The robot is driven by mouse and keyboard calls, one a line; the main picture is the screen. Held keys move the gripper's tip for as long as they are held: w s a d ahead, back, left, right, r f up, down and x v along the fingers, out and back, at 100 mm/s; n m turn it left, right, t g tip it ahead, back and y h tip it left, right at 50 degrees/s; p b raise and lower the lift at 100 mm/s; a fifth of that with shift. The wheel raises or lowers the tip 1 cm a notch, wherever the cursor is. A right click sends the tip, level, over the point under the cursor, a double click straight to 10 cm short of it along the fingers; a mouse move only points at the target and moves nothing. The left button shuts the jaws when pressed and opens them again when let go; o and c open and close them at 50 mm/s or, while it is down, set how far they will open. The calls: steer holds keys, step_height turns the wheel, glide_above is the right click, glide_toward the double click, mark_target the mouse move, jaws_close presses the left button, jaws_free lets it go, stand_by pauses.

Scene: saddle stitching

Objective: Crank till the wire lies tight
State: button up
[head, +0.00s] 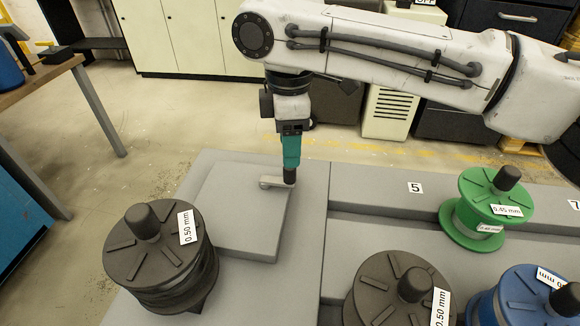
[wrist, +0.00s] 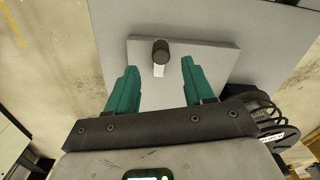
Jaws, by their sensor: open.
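The crank is a short light-grey arm (head: 272,182) with an upright black knob (head: 289,177), on a raised grey block (head: 235,215). In the wrist view the knob (wrist: 160,50) stands ahead of the fingertips, between their lines, with the pale crank arm (wrist: 158,70) below it. My gripper (head: 290,163) points down just above the knob in the head view. Its teal fingers (wrist: 160,68) are open, with nothing held between them. A dark spool (head: 160,262) labelled 0.50 mm stands left of the block. I cannot make out the wire's tightness.
To the right stand a green 0.45 mm spool (head: 484,208), another dark 0.50 mm spool (head: 385,285) and a blue spool (head: 525,297). A plate marked 5 (head: 415,188) lies behind.

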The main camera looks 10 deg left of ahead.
steer(key=shift+s+f+b, duration=0.1)
steer(key=shift+f+b, duration=0.3)
steer(key=shift+f, duration=2.8)
steer(key=shift+c, duration=0.5)
jaws_close()
